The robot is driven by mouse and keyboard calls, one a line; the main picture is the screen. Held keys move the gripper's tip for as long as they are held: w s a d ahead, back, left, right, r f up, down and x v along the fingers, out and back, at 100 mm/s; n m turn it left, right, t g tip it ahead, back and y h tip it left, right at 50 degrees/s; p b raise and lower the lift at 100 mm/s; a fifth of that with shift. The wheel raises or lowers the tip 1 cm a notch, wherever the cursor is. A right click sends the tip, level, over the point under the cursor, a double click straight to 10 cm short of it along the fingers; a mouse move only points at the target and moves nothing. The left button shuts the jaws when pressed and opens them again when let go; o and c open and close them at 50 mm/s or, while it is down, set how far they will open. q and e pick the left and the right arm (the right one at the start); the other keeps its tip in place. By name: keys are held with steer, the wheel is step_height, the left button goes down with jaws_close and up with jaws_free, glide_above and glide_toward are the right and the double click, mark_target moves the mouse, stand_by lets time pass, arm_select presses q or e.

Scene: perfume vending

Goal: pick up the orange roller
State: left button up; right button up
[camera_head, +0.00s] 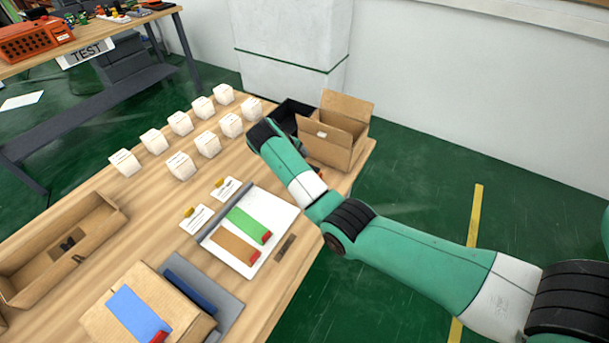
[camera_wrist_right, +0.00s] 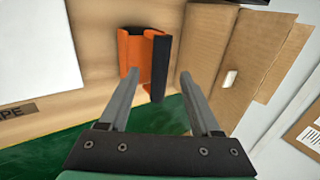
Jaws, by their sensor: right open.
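The orange roller (camera_wrist_right: 134,54) lies on the wooden table in the right wrist view, with an orange body and a dark strip along its right side. My right gripper (camera_wrist_right: 158,76) is open, its two fingers pointing toward the roller, with the dark strip showing between them. Nothing is held between the fingers. In the head view my right arm reaches over the table's right edge, and its fingers are hidden. The roller is mostly or wholly hidden there too. My left gripper is in neither view.
A white board with green and brown strips (camera_head: 278,212) lies nearer. Several white cubes (camera_head: 181,165) stand in rows. A cardboard tray (camera_head: 105,220) is at left.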

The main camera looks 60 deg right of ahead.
steer(key=x, duration=0.2)
steer(key=shift+s+d+f, duration=0.1)
steer(key=shift+f, duration=0.15)
steer(key=shift+c, duration=0.4)
jaws_close()
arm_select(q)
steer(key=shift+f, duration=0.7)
arm_select(e)
steer(key=shift+r, duration=0.1)
steer(key=shift+r, duration=0.1)
arm_select(q)
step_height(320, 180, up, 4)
steer(key=p, duration=0.4)
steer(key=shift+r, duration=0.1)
arm_select(e)
step_height(320, 180, up, 10)
